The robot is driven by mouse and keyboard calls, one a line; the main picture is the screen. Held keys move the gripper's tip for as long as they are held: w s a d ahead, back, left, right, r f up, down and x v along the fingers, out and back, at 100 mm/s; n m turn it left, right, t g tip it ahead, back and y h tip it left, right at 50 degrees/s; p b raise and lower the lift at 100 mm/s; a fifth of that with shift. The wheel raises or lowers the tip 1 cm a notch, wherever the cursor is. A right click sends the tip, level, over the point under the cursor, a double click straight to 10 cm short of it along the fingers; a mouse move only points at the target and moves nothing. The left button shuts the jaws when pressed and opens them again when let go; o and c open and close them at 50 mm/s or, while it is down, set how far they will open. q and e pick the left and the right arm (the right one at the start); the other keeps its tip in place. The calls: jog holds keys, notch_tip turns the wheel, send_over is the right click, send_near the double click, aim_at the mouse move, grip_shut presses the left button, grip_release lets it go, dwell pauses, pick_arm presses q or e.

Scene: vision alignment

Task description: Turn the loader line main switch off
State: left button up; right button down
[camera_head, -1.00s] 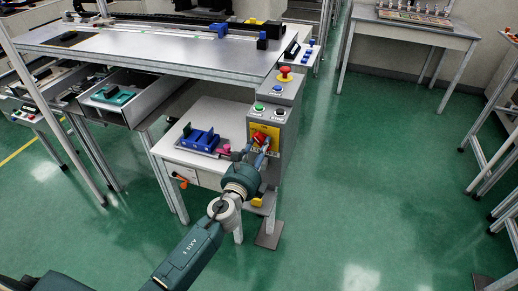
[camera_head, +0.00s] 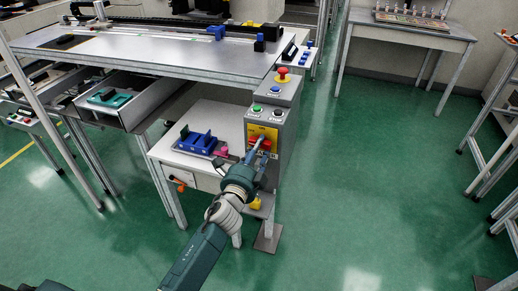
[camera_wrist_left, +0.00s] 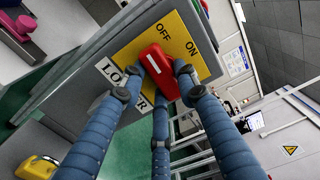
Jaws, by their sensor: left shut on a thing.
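The red switch handle (camera_wrist_left: 160,72) with a white line sits on a yellow plate (camera_wrist_left: 137,45) marked OFF and ON. The handle lies roughly along the direction of the plate's lettering, its white-lined end toward the OFF side. A partly covered LOADER label is beside it. In the head view the yellow plate (camera_head: 254,131) is on the front of the grey control post, with the red handle (camera_head: 266,143) partly hidden. My left gripper (camera_head: 261,146) is shut on the handle; its blue fingers (camera_wrist_left: 153,82) flank it in the left wrist view. My right gripper is not in view.
The grey post (camera_head: 287,119) carries green and black buttons and a red emergency knob (camera_head: 283,74). Left of it, a low white cabinet (camera_head: 204,168) holds a blue rack (camera_head: 200,142) and a pink part. Open green floor lies right.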

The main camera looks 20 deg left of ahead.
pick_arm(q)
jog(key=shift+n, duration=0.4)
jog(key=o, duration=1.2)
jog(key=shift+c, duration=0.2)
jog(key=s, duration=1.2)
jog(key=shift+a, duration=0.2)
